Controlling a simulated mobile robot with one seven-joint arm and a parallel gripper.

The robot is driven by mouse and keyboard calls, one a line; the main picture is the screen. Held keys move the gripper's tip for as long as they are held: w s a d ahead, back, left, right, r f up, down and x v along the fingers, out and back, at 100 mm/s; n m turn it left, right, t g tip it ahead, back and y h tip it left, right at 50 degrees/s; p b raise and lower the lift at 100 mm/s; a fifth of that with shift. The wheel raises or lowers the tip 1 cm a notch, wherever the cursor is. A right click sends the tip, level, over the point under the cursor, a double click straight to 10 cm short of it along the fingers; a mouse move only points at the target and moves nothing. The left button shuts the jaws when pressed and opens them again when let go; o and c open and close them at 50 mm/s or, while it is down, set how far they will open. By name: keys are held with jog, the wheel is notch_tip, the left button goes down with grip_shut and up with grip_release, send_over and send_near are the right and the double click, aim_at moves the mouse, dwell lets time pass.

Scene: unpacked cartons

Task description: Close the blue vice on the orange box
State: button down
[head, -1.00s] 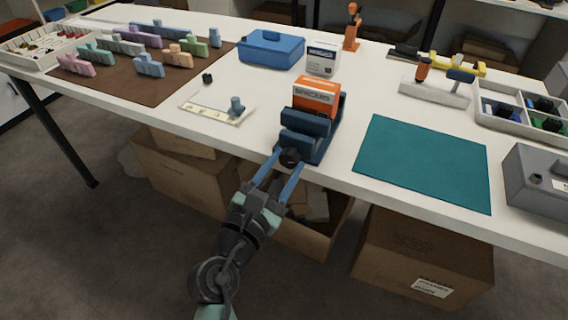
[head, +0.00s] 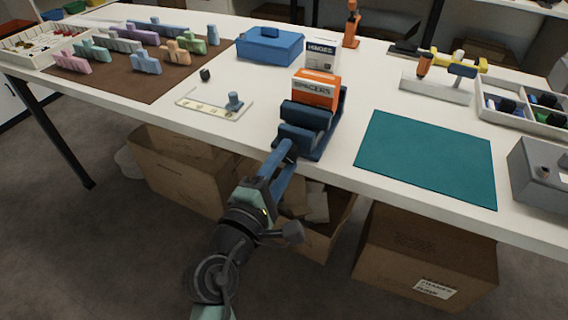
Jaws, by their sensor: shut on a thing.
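The blue vice (head: 322,143) stands at the table's front edge, its screw end toward me. The orange box (head: 316,92), labelled SPACERS, stands upright between its jaws. The front jaw (head: 302,113) covers the box's lower front; whether it touches the box I cannot tell. My gripper (head: 287,154) is shut on the vice's dark knob at the front end, just off the table edge. The fingers now line up almost one behind the other and hide the knob.
A white box (head: 321,54) labelled HINGES stands behind the orange one. A blue case (head: 268,47) is at the back, a white strip with a blue peg (head: 212,104) at left. A teal mat (head: 425,158) lies flat at right.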

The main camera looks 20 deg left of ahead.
jog(key=m+b, duration=0.1)
jog(key=m, duration=0.1)
jog(key=m+b, duration=0.1)
jog(key=m, duration=0.1)
jog(key=m+b, duration=0.1)
jog(key=m, duration=0.1)
jog(key=shift+f+m, duration=0.3)
jog(key=m+b, duration=0.3)
jog(key=m, duration=0.3)
jog(key=m+b, duration=0.4)
jog(key=m, duration=0.2)
jog(key=shift+a+f+m, duration=0.1)
jog(key=shift+a+m, duration=0.05)
jog(key=shift+m, duration=0.25)
jog(key=m+b, duration=0.2)
jog(key=m, duration=0.2)
jog(key=shift+m+b, duration=0.75)
jog(key=shift+m, duration=0.55)
jog(key=shift+c, duration=1.9)
grip_release()
jog(key=shift+r, duration=0.2)
